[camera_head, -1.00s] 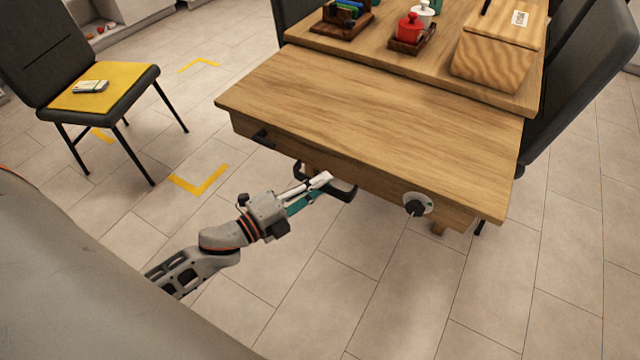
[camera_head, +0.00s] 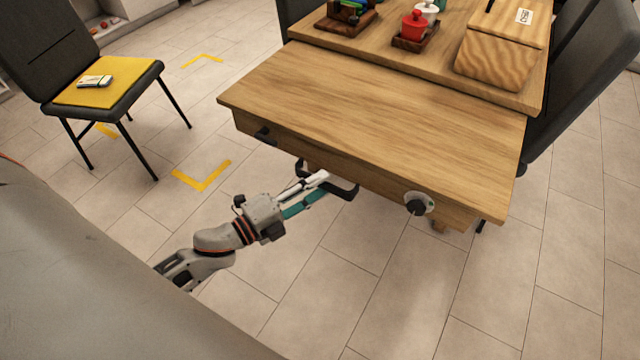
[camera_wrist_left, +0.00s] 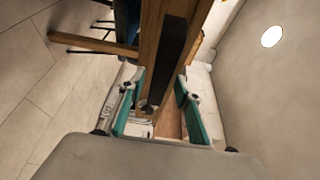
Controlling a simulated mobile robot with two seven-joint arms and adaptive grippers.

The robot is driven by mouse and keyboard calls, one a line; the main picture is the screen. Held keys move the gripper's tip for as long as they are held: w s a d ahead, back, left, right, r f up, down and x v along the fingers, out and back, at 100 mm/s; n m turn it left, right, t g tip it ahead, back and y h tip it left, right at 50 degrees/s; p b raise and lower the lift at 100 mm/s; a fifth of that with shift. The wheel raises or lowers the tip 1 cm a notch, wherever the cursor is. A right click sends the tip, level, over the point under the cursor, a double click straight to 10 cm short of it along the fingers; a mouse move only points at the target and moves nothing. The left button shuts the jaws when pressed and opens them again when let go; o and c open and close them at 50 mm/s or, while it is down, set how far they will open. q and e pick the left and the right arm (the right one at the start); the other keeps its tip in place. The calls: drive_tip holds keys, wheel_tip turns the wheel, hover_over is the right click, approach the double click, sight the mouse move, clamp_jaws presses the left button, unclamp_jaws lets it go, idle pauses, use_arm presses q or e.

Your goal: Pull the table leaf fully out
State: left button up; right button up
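The table leaf (camera_head: 380,115) is a flat oak-coloured board with a deep front, standing well out from the main table (camera_head: 385,58). A black bar handle (camera_head: 347,193) is on its front. My left gripper (camera_head: 323,182) is at this handle, one finger on each side of the bar. A round knob on a pale disc (camera_head: 419,204) and a small black fitting (camera_head: 265,136) sit on the leaf's front. My right gripper is out of view.
A black chair with a yellow cushion (camera_head: 118,68) stands at left; another dark chair (camera_head: 585,95) is at right. A wooden box (camera_head: 498,60) and a red pot (camera_head: 413,26) stand on the main table. Tiled floor (camera_head: 330,290) before the leaf is clear.

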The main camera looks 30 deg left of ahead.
use_arm(q)
drive_tip(key=v, duration=1.1)
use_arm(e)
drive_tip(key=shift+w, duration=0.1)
use_arm(q)
drive_tip(key=s+d+f+n+g+y, duration=0.5)
drive_tip(key=s+d+f+n, duration=0.5)
drive_tip(key=n, duration=0.7)
drive_tip(key=shift+n+g, duration=0.4)
drive_tip(key=shift+n, duration=0.4)
drive_tip(key=r+p, duration=0.1)
drive_tip(key=p, duration=0.3)
drive_tip(key=a+r+p, duration=0.1)
drive_tip(key=r+p, duration=0.1)
drive_tip(key=p, duration=0.2)
drive_tip(key=r+p, duration=0.1)
drive_tip(key=p, duration=0.3)
drive_tip(key=shift+s+a+r, duration=0.2)
drive_tip(key=shift+s+a, duration=0.1)
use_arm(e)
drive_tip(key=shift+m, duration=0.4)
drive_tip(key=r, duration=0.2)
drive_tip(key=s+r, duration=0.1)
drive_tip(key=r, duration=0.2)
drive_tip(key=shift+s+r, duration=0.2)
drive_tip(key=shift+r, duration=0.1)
